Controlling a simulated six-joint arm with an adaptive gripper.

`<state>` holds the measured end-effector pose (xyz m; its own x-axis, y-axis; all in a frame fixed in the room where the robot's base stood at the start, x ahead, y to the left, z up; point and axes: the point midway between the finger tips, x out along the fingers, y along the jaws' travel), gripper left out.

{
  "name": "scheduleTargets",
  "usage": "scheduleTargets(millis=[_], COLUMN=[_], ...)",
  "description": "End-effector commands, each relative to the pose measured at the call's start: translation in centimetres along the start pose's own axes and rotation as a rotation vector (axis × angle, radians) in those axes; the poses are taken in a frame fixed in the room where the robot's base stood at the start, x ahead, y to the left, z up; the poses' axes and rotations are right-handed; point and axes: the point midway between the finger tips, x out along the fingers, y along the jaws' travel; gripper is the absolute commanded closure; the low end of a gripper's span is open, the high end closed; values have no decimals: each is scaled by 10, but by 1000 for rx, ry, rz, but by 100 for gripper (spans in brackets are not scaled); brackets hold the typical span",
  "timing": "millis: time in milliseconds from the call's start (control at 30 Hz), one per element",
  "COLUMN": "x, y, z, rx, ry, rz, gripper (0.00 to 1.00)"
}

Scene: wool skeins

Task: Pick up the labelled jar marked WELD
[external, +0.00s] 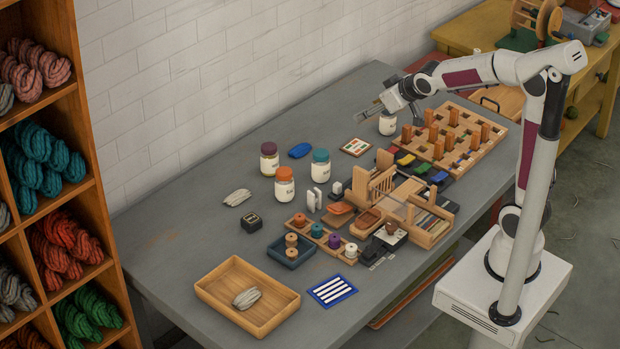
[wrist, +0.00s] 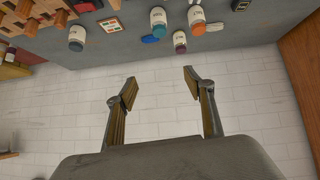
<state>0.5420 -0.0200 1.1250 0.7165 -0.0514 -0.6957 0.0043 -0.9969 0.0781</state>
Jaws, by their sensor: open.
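One has a maroon lid (external: 269,161), one an orange lid (external: 284,186) and one a teal lid (external: 320,169). Another jar (external: 388,124) stands just below my gripper in the external view, its top partly hidden; its lid looks dark in the wrist view (wrist: 77,36). The maroon-lidded jar (wrist: 180,39) is nearest my fingers in the wrist view. My gripper (wrist: 160,77) is open and empty, raised above the table and facing the wall.
A wooden peg rack (external: 455,140) stands right of the dark-lidded jar. A wooden tray (external: 215,290) is at the front left. The white brick wall (external: 200,90) borders the table's back; the table's left is fairly clear.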

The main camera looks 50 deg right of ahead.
Motion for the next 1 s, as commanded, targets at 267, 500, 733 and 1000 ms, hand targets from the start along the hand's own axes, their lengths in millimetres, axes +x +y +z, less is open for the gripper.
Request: scheduleTargets(millis=[267,500,733,1000], x=[59,110,159,216], y=[-3,-9,-16,-28], z=[-27,-44,-54,-55], rx=[-16,-28,-39,-48], ry=[63,120,173,235], rz=[-13,-32,-57,-94], gripper=[47,47,47,47])
